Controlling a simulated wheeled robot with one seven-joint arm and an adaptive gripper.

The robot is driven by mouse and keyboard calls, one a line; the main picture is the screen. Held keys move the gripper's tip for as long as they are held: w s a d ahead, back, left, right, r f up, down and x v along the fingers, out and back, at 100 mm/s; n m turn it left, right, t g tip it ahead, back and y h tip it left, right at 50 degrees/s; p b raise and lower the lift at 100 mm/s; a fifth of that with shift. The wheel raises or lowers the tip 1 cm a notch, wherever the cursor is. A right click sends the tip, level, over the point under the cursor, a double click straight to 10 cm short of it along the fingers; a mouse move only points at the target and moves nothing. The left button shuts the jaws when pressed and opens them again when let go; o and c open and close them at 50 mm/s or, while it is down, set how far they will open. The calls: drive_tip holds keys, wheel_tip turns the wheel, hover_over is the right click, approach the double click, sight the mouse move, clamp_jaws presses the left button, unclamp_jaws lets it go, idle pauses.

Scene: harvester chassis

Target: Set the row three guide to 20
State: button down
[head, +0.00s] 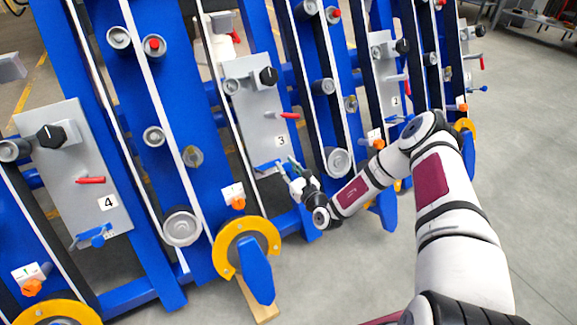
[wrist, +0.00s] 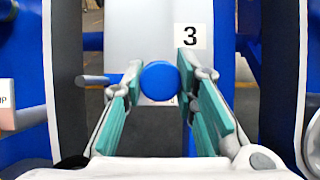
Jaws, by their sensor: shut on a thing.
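The row three panel (head: 256,110) is a grey plate with a "3" label, which also shows in the wrist view (wrist: 191,36). At its lower end is the blue guide (head: 266,166), partly hidden by my gripper (head: 292,172). In the wrist view the guide's round blue knob (wrist: 160,81) sits between the teal fingers of my gripper (wrist: 161,88), with a blue bar (wrist: 97,79) reaching left from it. My gripper is shut on this knob. No scale or pointer for the guide is readable in either view.
Panel 3 also has a black dial (head: 268,76) and a red lever (head: 289,115). An orange knob (head: 238,203) and a yellow wheel (head: 246,243) stand below left. Panel 4 (head: 75,165) is at left, panel 2 (head: 392,85) at right.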

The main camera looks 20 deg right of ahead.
drive_tip(key=c, duration=1.3)
unclamp_jaws()
drive_tip(key=v, duration=1.2)
